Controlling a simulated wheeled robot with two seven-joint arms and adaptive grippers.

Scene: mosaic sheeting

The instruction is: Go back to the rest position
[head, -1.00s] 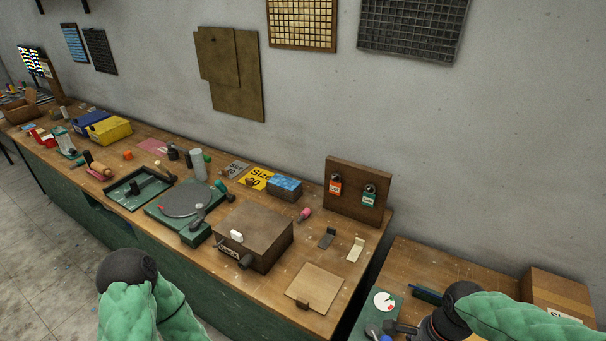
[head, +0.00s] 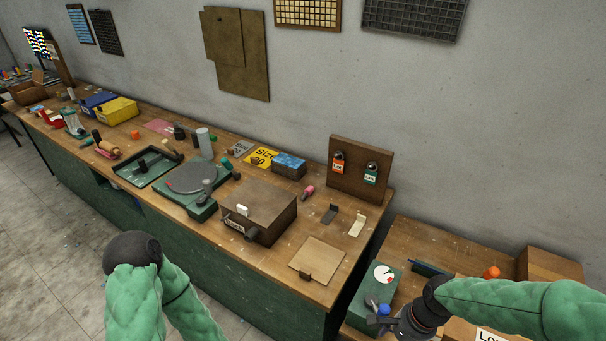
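My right gripper (head: 398,325) is low in the head view, at the end of the arm coming in from the right. It is over the smaller bench at the right, near a green scale with a round white dial (head: 385,275). Its fingers are small and dark, and I cannot tell whether they are open or shut. My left arm shows at the lower left as a bent green sleeve with a dark round joint, in front of the long bench. My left gripper is not visible. No object is clearly held.
The long wooden bench (head: 290,262) carries a turntable (head: 185,178), a brown box (head: 262,205), a flat board (head: 317,260) and an upright board with tags (head: 360,155). The small bench holds a cardboard box (head: 552,265) and an orange object (head: 491,272). Floor at left is clear.

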